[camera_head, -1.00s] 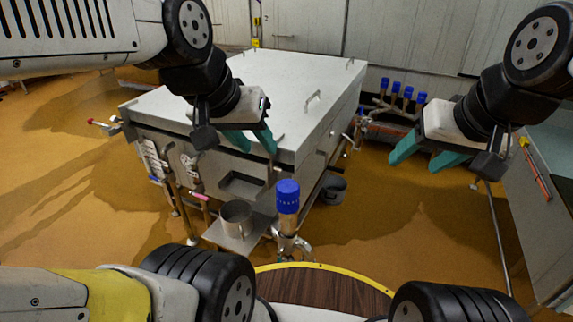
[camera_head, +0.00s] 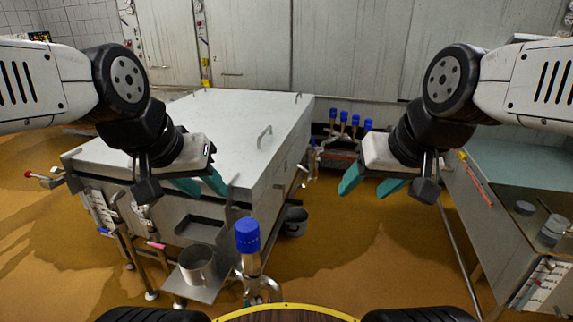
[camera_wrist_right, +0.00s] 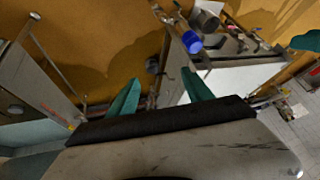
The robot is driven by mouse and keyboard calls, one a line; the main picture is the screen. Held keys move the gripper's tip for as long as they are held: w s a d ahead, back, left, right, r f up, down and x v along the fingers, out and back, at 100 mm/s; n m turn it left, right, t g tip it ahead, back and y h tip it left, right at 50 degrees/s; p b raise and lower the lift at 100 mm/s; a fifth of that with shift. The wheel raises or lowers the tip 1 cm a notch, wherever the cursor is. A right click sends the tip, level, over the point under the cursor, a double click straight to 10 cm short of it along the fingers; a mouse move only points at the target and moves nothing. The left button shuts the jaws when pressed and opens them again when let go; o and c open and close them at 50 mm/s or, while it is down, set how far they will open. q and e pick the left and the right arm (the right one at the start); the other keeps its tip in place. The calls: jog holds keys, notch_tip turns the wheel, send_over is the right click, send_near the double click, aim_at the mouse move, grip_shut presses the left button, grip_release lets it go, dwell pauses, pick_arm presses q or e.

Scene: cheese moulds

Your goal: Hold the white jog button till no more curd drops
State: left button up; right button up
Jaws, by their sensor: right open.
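I cannot make out a white jog button for certain. A pale control panel (camera_head: 540,285) with small dark marks is on the front of the right bench, and another pale panel (camera_head: 103,208) is on the left front of the big steel vat (camera_head: 225,125). No curd is visible. My left gripper (camera_head: 204,187) is open and empty, in front of the vat's near side. My right gripper (camera_head: 368,188) is open and empty, in the air between the vat and the right bench. Its two teal fingers also show apart in the right wrist view (camera_wrist_right: 160,92).
A steel bench (camera_head: 520,185) with small round metal pieces stands at the right. A metal pot (camera_head: 198,265) sits on a low shelf beside a blue-capped pipe (camera_head: 247,237). Wet brown floor (camera_head: 375,265) lies open between vat and bench.

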dwell(0.3)
grip_shut()
dwell(1.6)
